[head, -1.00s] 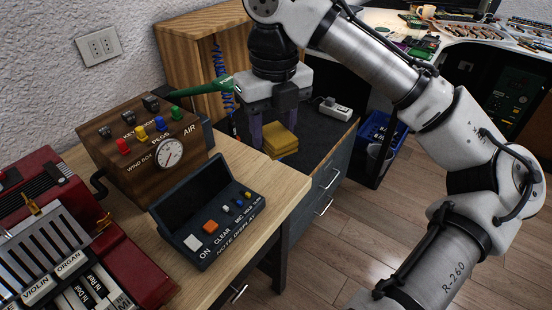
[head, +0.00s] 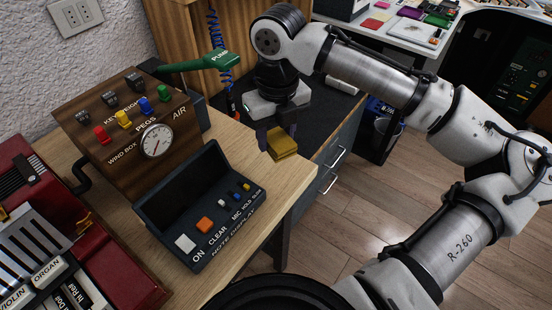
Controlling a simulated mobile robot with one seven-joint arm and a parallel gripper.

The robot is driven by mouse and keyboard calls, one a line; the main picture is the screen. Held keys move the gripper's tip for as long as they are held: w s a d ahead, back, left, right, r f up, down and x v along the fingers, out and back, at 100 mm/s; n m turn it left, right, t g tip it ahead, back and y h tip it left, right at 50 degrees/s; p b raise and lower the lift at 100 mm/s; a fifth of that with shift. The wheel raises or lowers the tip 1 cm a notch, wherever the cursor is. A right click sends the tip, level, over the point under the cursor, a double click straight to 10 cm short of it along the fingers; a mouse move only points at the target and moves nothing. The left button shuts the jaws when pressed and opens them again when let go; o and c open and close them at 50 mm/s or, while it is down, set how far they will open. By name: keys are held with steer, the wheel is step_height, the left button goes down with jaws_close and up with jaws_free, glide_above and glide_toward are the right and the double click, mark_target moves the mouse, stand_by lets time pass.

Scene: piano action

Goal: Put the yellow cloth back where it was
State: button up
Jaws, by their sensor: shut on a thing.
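The yellow cloth (head: 281,145) is a small folded square in the head view, right of centre. My gripper (head: 277,138) is shut on it, pointing down. The cloth appears near the right end of the wooden bench top (head: 290,178), by the edge of the dark cabinet top. I cannot tell how high above the surfaces it is. Part of the cloth is hidden behind the gripper's fingers.
A dark note display box (head: 205,215) and a wooden wind box (head: 115,125) with coloured pegs and a gauge stand left of my gripper. A green pump handle (head: 215,62) juts out behind them. A red instrument (head: 100,265) fills the lower left. The dark cabinet top (head: 330,118) has free room.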

mark_target(276, 168)
step_height(276, 168, down, 8)
steer(key=shift+r+b, duration=0.2)
steer(key=shift+b, duration=0.1)
steer(key=shift+f, duration=0.1)
steer(key=o, duration=1)
step_height(276, 168, up, 12)
steer(key=shift+d+r+p, duration=0.1)
steer(key=shift+r+p, duration=0.05)
steer(key=shift+p, duration=0.35)
